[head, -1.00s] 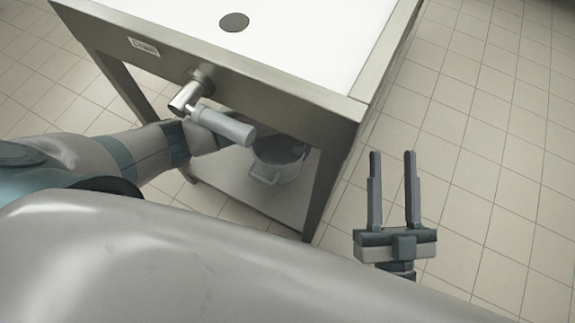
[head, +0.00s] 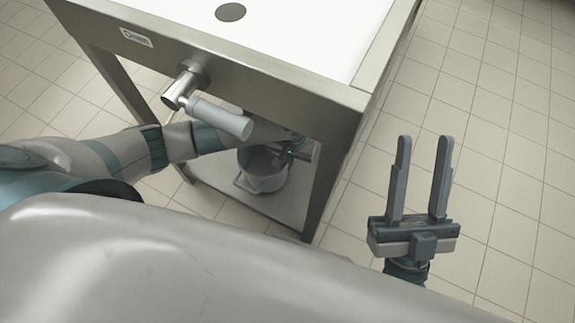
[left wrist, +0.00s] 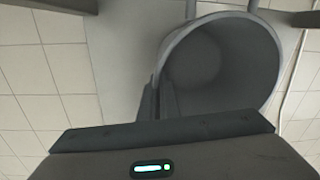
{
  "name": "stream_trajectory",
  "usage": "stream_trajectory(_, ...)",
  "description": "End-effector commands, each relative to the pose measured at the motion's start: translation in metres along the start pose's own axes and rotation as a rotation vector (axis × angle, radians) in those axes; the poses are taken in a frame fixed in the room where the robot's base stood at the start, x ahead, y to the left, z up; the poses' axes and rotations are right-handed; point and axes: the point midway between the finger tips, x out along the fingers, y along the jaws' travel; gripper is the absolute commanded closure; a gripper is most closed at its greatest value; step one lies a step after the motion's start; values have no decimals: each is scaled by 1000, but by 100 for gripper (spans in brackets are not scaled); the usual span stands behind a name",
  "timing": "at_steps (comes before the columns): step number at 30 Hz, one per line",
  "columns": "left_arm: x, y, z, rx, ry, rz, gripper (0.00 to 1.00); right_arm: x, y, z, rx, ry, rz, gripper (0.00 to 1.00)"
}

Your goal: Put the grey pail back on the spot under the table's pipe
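The grey pail (head: 262,178) is over the table's lower shelf (head: 215,177), near the right front leg, with its loop handle toward me. I cannot tell whether its bottom touches the shelf. The metal pipe (head: 178,92) sticks out of the table's front, up and left of the pail. My left gripper (head: 291,149) is at the pail's right rim, partly hidden under the table. In the left wrist view its fingers are close together with the wall of the pail (left wrist: 222,62) between them. My right gripper (head: 425,145) is open and empty, right of the table.
A grey cylindrical handle (head: 222,118) on the pipe hangs over my left forearm. The right front table leg (head: 325,185) stands close to the left gripper. The white tabletop (head: 300,35) has a dark round drain (head: 231,12). Tiled floor to the right is free.

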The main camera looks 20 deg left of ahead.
Motion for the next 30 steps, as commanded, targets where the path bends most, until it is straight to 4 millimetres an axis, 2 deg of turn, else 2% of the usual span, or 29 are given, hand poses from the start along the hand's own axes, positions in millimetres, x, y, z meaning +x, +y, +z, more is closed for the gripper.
stream_trajectory(1, 9, 1, 0, 0, 1, 0, 100, 1, 3, -2, -6, 33, -1, 61)
stream_trajectory(3, 13, 1, 0, 0, 1, 0, 100, 4, 5, -7, -11, 66, -2, 61)
stream_trajectory(16, 16, 1, 0, 0, 0, 0, 100, 6, 5, -10, -11, 71, -2, 61)
stream_trajectory(17, 17, 1, 0, 0, 0, 0, 95, 5, 5, -9, -10, 66, -1, 61)
stream_trajectory(19, 17, 1, 0, 0, 1, 0, 79, 4, 5, -9, -9, 65, -1, 61)
stream_trajectory(30, 16, 1, 0, 0, 1, 0, 79, 4, 5, -8, -9, 66, -1, 61)
